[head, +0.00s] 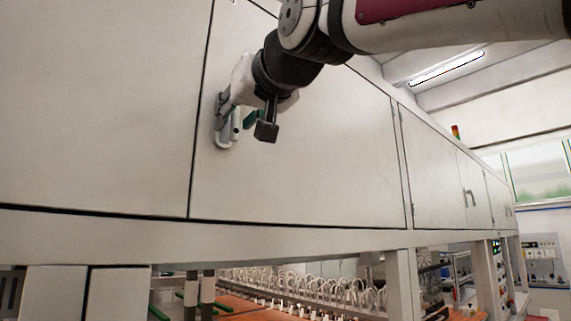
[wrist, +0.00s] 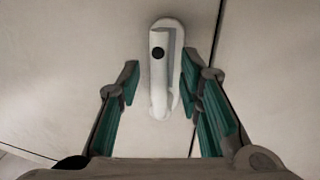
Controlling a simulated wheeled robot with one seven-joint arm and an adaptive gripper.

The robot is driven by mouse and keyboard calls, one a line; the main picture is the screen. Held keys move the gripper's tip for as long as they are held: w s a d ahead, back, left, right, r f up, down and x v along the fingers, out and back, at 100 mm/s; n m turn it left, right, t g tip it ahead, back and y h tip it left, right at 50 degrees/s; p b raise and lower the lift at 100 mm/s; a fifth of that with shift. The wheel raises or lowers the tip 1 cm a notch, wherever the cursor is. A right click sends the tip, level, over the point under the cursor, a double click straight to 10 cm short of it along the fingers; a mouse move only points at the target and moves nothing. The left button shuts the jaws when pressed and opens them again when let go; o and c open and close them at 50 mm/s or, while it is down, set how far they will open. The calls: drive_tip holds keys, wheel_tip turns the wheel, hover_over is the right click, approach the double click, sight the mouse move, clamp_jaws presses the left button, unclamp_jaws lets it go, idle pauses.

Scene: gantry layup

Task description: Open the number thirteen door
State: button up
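A large pale cabinet door (head: 310,145) has a light handle (head: 224,125) near its left edge. No number is readable on it. My gripper (head: 242,120) is at this handle in the head view and partly covers it. In the wrist view the handle (wrist: 159,80) stands upright on the panel, with a dark round spot near its top. The green-padded fingers of my gripper (wrist: 160,85) are apart, one on each side of the handle. A gap shows on the left; the right finger is very close to the handle, and I cannot tell if it touches.
Another pale panel (head: 100,110) lies left of the door seam. More doors (head: 435,170) with handles run along the cabinet to the right. Below the cabinet are a frame post (head: 402,285) and a row of looped white tubes (head: 300,285).

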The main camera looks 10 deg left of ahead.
clamp_jaws()
